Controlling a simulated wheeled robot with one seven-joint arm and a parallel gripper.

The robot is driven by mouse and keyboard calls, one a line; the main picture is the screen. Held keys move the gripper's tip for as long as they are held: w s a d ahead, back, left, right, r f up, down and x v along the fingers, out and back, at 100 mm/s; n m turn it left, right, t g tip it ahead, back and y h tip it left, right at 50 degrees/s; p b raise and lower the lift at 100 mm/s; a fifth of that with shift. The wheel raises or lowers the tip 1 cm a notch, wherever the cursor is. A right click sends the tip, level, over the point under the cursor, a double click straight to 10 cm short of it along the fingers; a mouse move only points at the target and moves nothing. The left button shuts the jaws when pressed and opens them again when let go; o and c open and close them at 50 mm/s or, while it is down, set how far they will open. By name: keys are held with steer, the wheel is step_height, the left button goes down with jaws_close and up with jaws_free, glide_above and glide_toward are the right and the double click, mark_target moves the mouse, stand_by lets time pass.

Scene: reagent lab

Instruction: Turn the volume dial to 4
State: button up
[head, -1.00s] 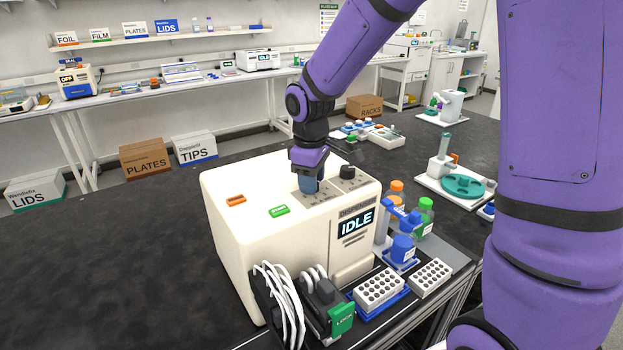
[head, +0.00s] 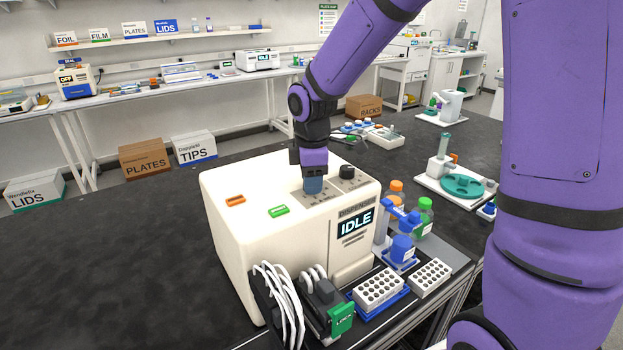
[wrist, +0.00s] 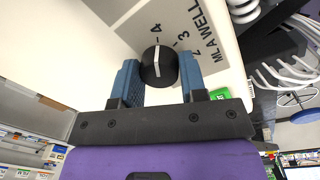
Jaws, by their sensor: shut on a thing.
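The volume dial (wrist: 158,66) is a round black knob with a white pointer line, set in the dispenser's grey top panel. In the wrist view its pointer lies toward the printed 4, with the 3 and 2 marks to the right of it. My gripper (wrist: 158,78) is shut on the dial, one blue finger on each side. In the head view my gripper (head: 313,185) points down onto the cream dispenser (head: 240,215) and hides the dial. The dispenser's screen (head: 356,223) reads IDLE.
A second black knob (head: 347,172) stands close to the right of my gripper. A green button (head: 279,210) and an orange one (head: 235,200) are on the dispenser's top. Bottles (head: 424,215) and white tube racks (head: 378,288) stand right and in front. The bench at left is clear.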

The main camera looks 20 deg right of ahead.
steer(key=o, duration=0.9)
steer(key=shift+r, duration=0.15)
steer(key=r, duration=1)
steer(key=shift+s+a+r, duration=0.1)
steer(key=shift+s+r, duration=0.15)
steer(key=shift+r, duration=0.05)
steer(key=s+d+r+m+t, duration=0.1)
steer(key=s+d+r+m, duration=0.1)
steer(key=s+m, duration=0.3)
steer(key=s+d+r+m+t, duration=0.2)
steer(key=s+m, duration=0.3)
steer(key=s, duration=0.6)
steer(key=s+d+r+m+t, duration=0.1)
steer(key=s+d+r+m, duration=0.1)
steer(key=s+m, duration=0.3)
steer(key=shift+s+d+t, duration=0.2)
steer(key=shift+s+d, duration=0.05)
steer(key=shift+s, duration=0.6)
steer(key=shift+s+d+t, duration=0.2)
steer(key=shift+s+d, duration=0.05)
steer(key=shift+s, duration=0.55)
